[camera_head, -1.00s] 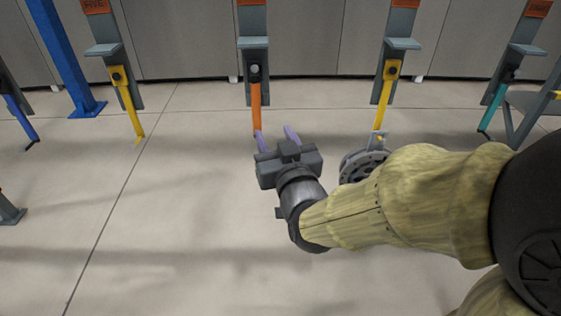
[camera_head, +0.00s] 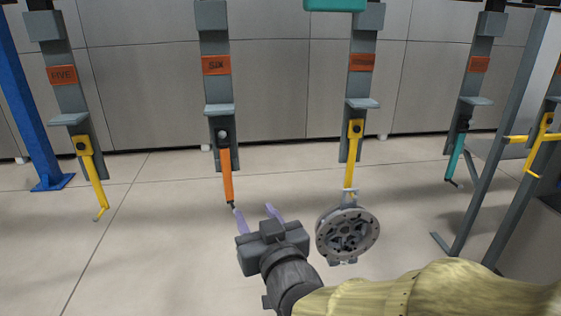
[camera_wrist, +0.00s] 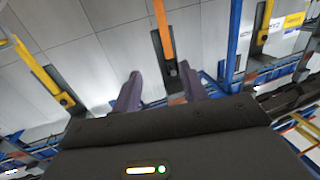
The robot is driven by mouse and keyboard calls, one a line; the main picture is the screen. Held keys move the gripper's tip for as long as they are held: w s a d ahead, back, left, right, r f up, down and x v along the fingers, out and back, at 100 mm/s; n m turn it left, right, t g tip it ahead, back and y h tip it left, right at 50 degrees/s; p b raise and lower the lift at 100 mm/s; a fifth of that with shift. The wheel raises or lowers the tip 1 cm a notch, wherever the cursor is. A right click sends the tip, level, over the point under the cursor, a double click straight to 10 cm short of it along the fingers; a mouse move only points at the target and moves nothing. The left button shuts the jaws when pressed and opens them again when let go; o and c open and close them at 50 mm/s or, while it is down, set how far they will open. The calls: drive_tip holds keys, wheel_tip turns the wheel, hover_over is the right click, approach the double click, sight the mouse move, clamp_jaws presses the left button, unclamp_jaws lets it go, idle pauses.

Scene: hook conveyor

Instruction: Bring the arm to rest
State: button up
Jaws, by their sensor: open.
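My gripper (camera_head: 259,220) is open, with its two purple fingers apart and nothing between them. It is low in the middle of the head view, just below the lower end of the orange hook (camera_head: 227,178) under the plate marked SIX. In the wrist view the fingers (camera_wrist: 153,92) point toward the orange hook (camera_wrist: 164,28), which shows beyond and between them. I cannot tell whether they touch the hook. My arm comes in from the lower right of the head view.
A round grey metal part (camera_head: 348,234) hangs from the yellow hook (camera_head: 353,150) close to the right of my gripper. Another yellow hook (camera_head: 93,172) is at left, a teal hook (camera_head: 454,158) at right. A grey frame stands at far right. The floor at lower left is clear.

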drive_tip(key=w+d+f+m+g+h+p, duration=0.2)
drive_tip(key=w+d+f+g+h, duration=0.15)
drive_tip(key=d+f, duration=0.35)
drive_tip(key=s+d+f+m+g+h+p, duration=0.1)
drive_tip(key=s+d+f+g, duration=0.3)
drive_tip(key=d, duration=0.4)
drive_tip(key=s+d+f+m+g+h+p, duration=0.1)
drive_tip(key=s+d+f+m+g+h, duration=0.1)
drive_tip(key=s+d+f+g, duration=0.3)
drive_tip(key=s+d+f+h, duration=0.1)
drive_tip(key=d, duration=0.3)
drive_tip(key=shift+s+m+h+p, duration=0.2)
drive_tip(key=shift+m+h+p, duration=0.1)
drive_tip(key=shift+h, duration=0.05)
drive_tip(key=shift+g, duration=0.25)
drive_tip(key=shift+c, duration=0.7)
drive_tip(key=shift+w, duration=0.1)
